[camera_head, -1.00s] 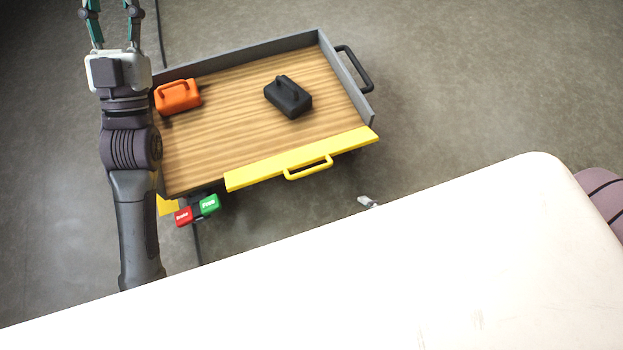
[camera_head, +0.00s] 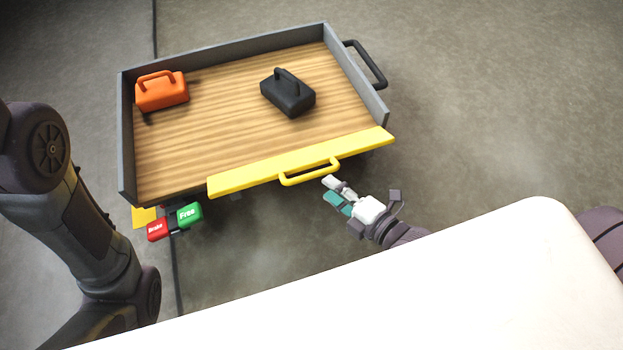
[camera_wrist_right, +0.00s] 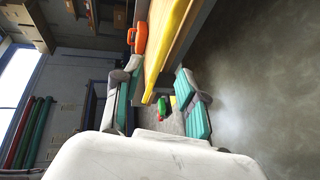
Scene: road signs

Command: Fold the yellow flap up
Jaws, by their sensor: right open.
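The yellow flap (camera_head: 250,175) runs along the near side of the cart (camera_head: 220,41). It is folded down and outward, not standing up like the grey side walls. Its yellow handle (camera_head: 310,177) sticks out from the near edge. My right gripper (camera_head: 331,190) is open and empty, just below and right of the handle, with a small gap seeming to remain. In the right wrist view the flap (camera_wrist_right: 170,40) shows between the spread fingers. My left arm is at the left of the head view, its gripper out of frame.
An orange can (camera_head: 162,93) and a black can (camera_head: 288,97) stand on the wooden bed. A black handle (camera_head: 370,65) is on the cart's right side. Red (camera_head: 157,230) and green (camera_head: 189,215) pedals sit below the near left corner. Floor to the right is clear.

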